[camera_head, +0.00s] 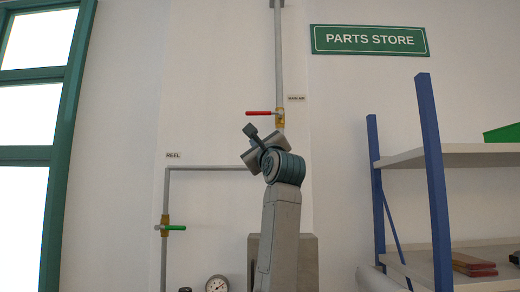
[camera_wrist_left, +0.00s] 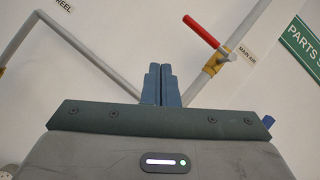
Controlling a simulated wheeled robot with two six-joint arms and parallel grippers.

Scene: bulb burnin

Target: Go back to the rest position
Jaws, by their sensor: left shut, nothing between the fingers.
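My left gripper (camera_head: 251,131) is raised in front of the wall, just below the red valve handle in the head view. In the left wrist view its two blue fingers (camera_wrist_left: 161,84) are together with nothing between them. The red handle (camera_head: 259,113) lies level, pointing left from a brass valve (camera_head: 280,117) on the vertical pipe labelled MAIN AIR. In the left wrist view the red handle (camera_wrist_left: 201,31) is beyond the fingertips and apart from them in the picture. My right gripper is not in view.
A green-handled valve (camera_head: 171,227) is on the REEL pipe at left. A pressure gauge (camera_head: 216,284) shows at the bottom. A shelf rack with blue posts (camera_head: 433,180) stands at right, holding a green bin (camera_head: 503,133). A green-framed window (camera_head: 62,150) is at far left.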

